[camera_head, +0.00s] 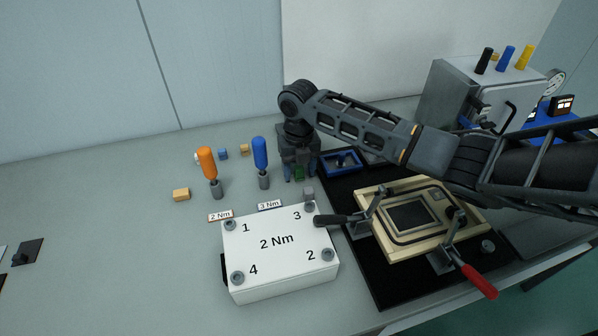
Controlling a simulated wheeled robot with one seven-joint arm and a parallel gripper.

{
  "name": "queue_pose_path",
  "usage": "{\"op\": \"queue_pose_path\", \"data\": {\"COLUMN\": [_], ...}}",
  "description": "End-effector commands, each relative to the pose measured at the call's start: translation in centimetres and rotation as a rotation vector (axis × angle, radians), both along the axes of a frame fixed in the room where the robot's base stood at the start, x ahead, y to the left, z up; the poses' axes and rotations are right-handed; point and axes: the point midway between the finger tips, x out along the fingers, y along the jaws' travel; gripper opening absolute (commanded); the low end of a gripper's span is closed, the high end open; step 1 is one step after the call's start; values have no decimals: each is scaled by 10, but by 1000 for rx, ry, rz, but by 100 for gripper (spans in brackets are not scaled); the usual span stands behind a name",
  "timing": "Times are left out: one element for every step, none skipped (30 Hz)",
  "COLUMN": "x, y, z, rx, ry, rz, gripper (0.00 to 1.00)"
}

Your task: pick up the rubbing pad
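My gripper (300,174) points down over the bench, behind the white box and to the right of the blue screwdriver. Its fingertips look apart. A small dark green piece (298,173) shows between them; it may be the rubbing pad, but it is too small and too covered to be sure. I cannot tell whether the fingers touch it. A small grey block (308,193) lies just in front of my gripper, near the back right corner of the white box.
The white box (278,268) marked "2 Nm" stands in front. Orange (207,163) and blue (260,154) screwdrivers stand upright behind it. A blue tray (341,168) and a clamped tan fixture (455,232) lie to the right, below my arm. The bench at left is mostly clear.

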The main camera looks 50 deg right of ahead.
Motion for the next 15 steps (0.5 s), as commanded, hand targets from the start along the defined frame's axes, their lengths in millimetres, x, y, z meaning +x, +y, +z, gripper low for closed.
{"op": "queue_pose_path", "data": {"x": [0,0,0,0,0,0,0,0,0,0,0,0,0,0,0], "y": [0,0,0,0,0,0,0,0,0,0,0,0,0,0,0], "z": [0,0,0,0,0,0,0,0,1,1,1,1,1,1,1], "rx": [0,0,0,0,0,0,0,0,0,0,0,0,0,0,0], "ry": [0,0,0,0,0,0,0,0,0,0,0,0,0,0,0], "rz": [0,0,0,0,0,0,0,0,0,0,0,0,0,0,0], "gripper": [54,51,47,44,41,38,35,32,28,25,22,18,16,13,9]}}
